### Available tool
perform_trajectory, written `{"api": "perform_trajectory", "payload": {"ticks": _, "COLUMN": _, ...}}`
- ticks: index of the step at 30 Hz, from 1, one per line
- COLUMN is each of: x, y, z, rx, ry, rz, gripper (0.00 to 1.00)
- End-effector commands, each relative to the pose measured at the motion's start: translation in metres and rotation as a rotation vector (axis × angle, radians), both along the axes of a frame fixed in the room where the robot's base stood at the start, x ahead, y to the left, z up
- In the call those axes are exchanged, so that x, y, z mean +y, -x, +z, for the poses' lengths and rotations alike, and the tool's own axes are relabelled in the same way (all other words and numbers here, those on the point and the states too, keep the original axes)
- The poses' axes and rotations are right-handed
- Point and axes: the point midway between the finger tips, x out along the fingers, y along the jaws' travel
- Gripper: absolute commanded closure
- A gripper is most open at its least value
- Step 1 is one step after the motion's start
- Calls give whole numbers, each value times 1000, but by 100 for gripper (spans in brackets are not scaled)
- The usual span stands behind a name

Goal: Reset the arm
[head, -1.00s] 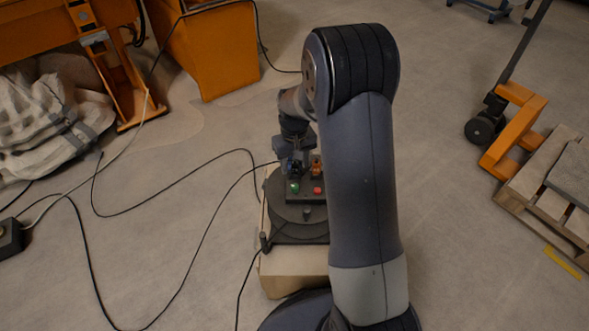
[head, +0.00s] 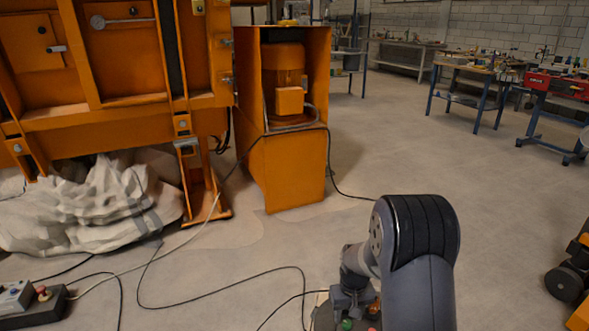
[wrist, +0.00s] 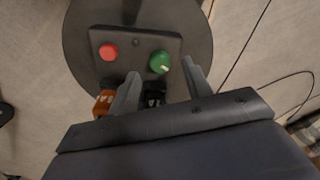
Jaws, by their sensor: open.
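My gripper (wrist: 161,68) is open in the wrist view, its two grey fingers apart. They hang over a dark control box (wrist: 135,70) with a red button (wrist: 109,52) and a green knob (wrist: 160,62). The green knob shows between the fingertips; I cannot tell whether they touch it. An orange part (wrist: 104,102) and a black part (wrist: 154,98) sit nearer, partly hidden by the gripper. In the head view my arm is folded at the lower right, and my gripper (head: 350,303) is low beside the green knob (head: 347,324).
The box stands on a round dark plate (wrist: 190,25). Cables (head: 220,281) cross the floor. An orange machine (head: 120,115), white sacks (head: 85,205) and an orange motor cabinet (head: 290,165) stand left and ahead. Workbenches (head: 470,80) are at the back right. Open floor lies between.

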Motion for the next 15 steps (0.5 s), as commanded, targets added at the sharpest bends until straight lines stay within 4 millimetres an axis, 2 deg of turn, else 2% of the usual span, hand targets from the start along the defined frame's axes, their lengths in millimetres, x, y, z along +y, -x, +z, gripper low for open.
{"api": "perform_trajectory", "payload": {"ticks": 1, "x": 0, "y": 0, "z": -12, "rx": 2, "ry": 0, "rz": 0, "gripper": 53}}
{"api": "perform_trajectory", "payload": {"ticks": 6, "x": 0, "y": 0, "z": -32, "rx": 1, "ry": 0, "rz": 0, "gripper": 53}}
{"api": "perform_trajectory", "payload": {"ticks": 15, "x": 0, "y": 0, "z": -29, "rx": -1, "ry": 0, "rz": -51, "gripper": 53}}
